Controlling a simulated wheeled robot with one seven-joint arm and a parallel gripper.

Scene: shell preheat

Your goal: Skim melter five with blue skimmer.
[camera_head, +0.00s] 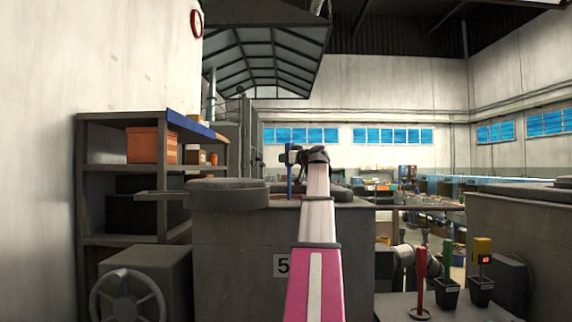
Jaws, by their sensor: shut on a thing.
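Melter five (235,262) is a grey block-shaped furnace in the middle, with a "5" plate (282,265) on its front. A round dark lid (227,194) sits to the left of its top, swung aside on a bracket. My gripper (291,156) is at the end of my arm, over the melter's top, and is shut on the blue skimmer (289,182). The skimmer's blue handle hangs about upright. Its lower end is hidden or too small to tell, so I cannot see whether it touches the melt.
A shelf (85,190) with an orange box (150,145) stands at left, behind a handwheel (127,298). At lower right, a red-handled tool (421,275) stands on a bench beside dark holders (447,297) with green and yellow handles. Another grey block (530,225) stands far right.

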